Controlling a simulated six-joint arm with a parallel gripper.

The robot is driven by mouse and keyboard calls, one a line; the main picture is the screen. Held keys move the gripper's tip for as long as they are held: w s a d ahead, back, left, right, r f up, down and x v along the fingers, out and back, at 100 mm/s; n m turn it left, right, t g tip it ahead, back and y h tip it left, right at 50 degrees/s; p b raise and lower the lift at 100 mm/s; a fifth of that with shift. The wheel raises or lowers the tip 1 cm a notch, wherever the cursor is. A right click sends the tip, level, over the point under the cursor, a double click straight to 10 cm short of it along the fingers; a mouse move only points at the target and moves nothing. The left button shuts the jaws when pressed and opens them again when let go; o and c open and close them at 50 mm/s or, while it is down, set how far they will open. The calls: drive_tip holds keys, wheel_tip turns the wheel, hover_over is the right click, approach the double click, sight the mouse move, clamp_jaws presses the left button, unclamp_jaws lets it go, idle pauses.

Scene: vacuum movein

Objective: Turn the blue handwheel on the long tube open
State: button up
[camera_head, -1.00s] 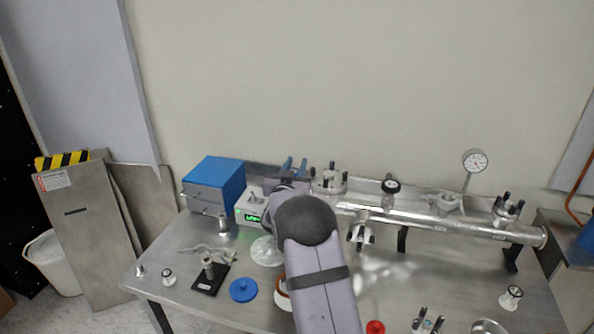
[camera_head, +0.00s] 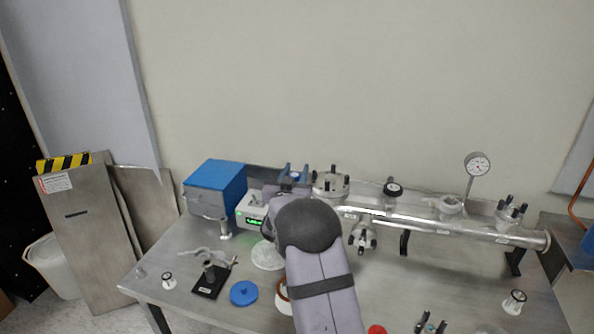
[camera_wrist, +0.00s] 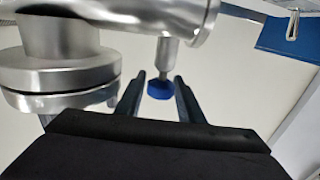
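The long metal tube (camera_head: 470,232) lies across the back of the bench. The blue handwheel (camera_wrist: 160,89) shows in the wrist view at the end of a short metal stem, which comes off a shiny metal body. My gripper (camera_wrist: 158,88) is open, with one dark finger on each side of the handwheel and a visible gap on both sides. In the head view my gripper (camera_head: 294,172) is at the tube's left end, with a small blue spot between its fingers. My arm hides the parts below it.
A blue-topped box (camera_head: 216,178) and a meter with a green display (camera_head: 252,212) stand left of my gripper. Flanges with dark bolts (camera_head: 331,184) and a dial gauge (camera_head: 477,164) rise along the tube. A blue disc (camera_head: 244,293) lies on the bench front.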

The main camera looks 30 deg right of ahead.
drive_tip(key=shift+b+v, duration=0.65)
drive_tip(key=shift+v, duration=2.1)
drive_tip(key=shift+o, duration=1.3)
drive_tip(key=shift+a+m+g+h+p, duration=1.3)
drive_tip(key=shift+a+m+g+h, duration=0.95)
drive_tip(key=shift+g, duration=0.55)
drive_tip(key=shift+s+f+p+x, duration=0.1)
drive_tip(key=shift+f+p+x, duration=0.15)
drive_tip(key=shift+x, duration=0.95)
drive_tip(key=shift+s+f+p+x, duration=0.1)
drive_tip(key=shift+p+x, duration=0.3)
drive_tip(key=shift+x, duration=0.8)
drive_tip(key=shift+s+f+p+x, duration=0.2)
drive_tip(key=shift+p+x, duration=0.1)
drive_tip(key=shift+x, duration=0.85)
drive_tip(key=shift+d, duration=0.2)
drive_tip(key=shift+c, duration=0.6)
drive_tip(key=c, duration=0.9)
